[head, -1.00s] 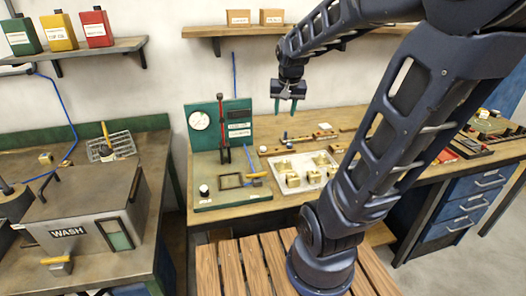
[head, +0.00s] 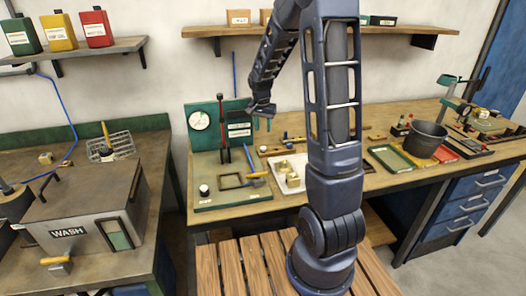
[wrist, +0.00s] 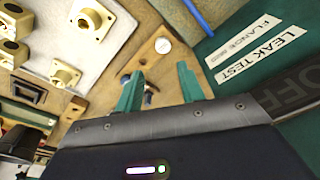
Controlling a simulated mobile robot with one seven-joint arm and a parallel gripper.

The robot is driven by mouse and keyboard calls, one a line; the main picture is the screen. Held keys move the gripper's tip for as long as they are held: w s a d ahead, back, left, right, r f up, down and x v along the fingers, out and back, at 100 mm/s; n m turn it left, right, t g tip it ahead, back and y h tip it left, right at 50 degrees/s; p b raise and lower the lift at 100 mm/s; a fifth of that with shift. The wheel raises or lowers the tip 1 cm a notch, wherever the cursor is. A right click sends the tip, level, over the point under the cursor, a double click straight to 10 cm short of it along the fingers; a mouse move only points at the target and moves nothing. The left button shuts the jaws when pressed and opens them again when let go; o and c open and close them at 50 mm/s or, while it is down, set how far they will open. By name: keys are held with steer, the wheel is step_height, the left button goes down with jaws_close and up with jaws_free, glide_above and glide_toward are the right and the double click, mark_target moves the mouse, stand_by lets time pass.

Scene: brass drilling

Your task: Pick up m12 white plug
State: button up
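I cannot single out the m12 white plug with certainty. A wooden strip (wrist: 140,62) in the wrist view carries a flat white disc (wrist: 162,45) and small dark and blue-tinted fittings (wrist: 150,92), partly hidden by my fingers. The same strip (head: 283,148) lies on the bench in the head view, its pieces too small to tell apart. My gripper (wrist: 160,86) is open and empty, its green fingertips pointing over the strip. In the head view, my gripper (head: 262,122) hangs in front of the green test panel, above the bench.
The green leak test stand (head: 232,190) is left of the strip. A white tray (head: 278,184) of brass parts lies in front of it and shows in the wrist view (wrist: 92,18). A dark pot (head: 427,138) and coloured trays are to the right. My arm hides part of the bench.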

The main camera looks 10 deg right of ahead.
mark_target(263, 148)
steer(key=shift+w+d+f, duration=0.1)
steer(key=shift+w+f, duration=0.2)
steer(key=shift+f, duration=1.65)
steer(key=shift+w+d+f, duration=0.1)
steer(key=shift+w+f, duration=0.25)
steer(key=shift+f, duration=1.6)
steer(key=shift+w+d+f, duration=0.1)
steer(key=shift+w+f, duration=0.2)
steer(key=shift+f, duration=1.65)
steer(key=c, duration=0.7)
